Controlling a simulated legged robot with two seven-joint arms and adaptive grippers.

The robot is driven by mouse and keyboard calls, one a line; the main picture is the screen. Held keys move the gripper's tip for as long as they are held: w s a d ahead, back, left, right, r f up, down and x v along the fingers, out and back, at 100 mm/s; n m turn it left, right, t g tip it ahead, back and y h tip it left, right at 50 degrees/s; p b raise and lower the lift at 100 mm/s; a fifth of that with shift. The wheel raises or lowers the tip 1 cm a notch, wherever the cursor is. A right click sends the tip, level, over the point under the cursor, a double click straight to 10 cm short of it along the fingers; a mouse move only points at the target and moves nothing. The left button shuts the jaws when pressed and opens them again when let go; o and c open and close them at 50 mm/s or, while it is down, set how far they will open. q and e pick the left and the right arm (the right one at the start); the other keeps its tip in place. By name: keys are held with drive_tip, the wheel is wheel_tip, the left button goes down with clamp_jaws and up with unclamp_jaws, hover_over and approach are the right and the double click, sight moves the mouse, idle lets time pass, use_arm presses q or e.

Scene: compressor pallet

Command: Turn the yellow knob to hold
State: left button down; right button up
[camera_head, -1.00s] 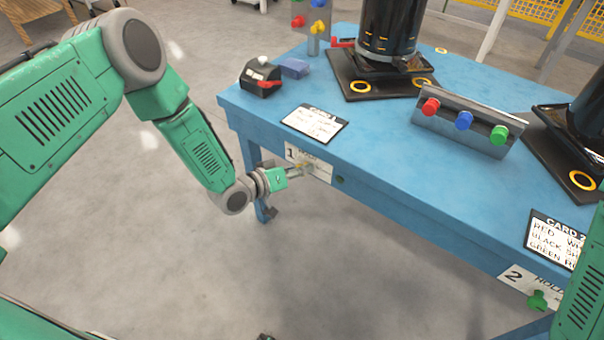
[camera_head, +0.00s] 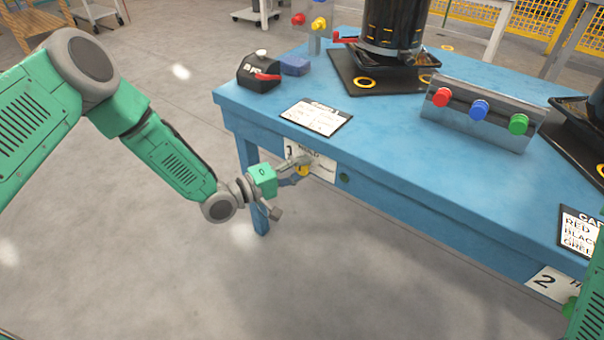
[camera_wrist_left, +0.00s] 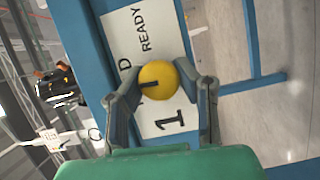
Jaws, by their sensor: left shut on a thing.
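The yellow knob (camera_head: 303,171) is on the front side of the blue table, at the white label marked 1 (camera_head: 322,168). In the left wrist view the knob (camera_wrist_left: 160,82) is round, with a dark mark pointing to the left of the picture. The label (camera_wrist_left: 138,30) there reads READY, with a D of another word beside it; the left finger hides part of that word. My left gripper (camera_head: 298,166) is shut on the knob, one finger on each side of it in the left wrist view (camera_wrist_left: 160,90). My right gripper is out of view.
The blue table (camera_head: 400,200) carries a card (camera_head: 316,117), a dark box with a red lever (camera_head: 258,75), a black cylinder unit (camera_head: 393,30) and a panel with red, blue and green knobs (camera_head: 480,113). A label marked 2 (camera_head: 550,282) is at right. Floor in front is clear.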

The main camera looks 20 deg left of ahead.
use_arm(q)
drive_tip(key=shift+s+a+f+n, duration=0.15)
drive_tip(key=shift+f+n, duration=0.2)
drive_tip(key=shift+n, duration=0.05)
drive_tip(key=shift+b, duration=0.3)
drive_tip(key=c, duration=1.1)
unclamp_jaws()
drive_tip(key=shift+c, duration=0.2)
drive_tip(key=shift+a+r, duration=0.1)
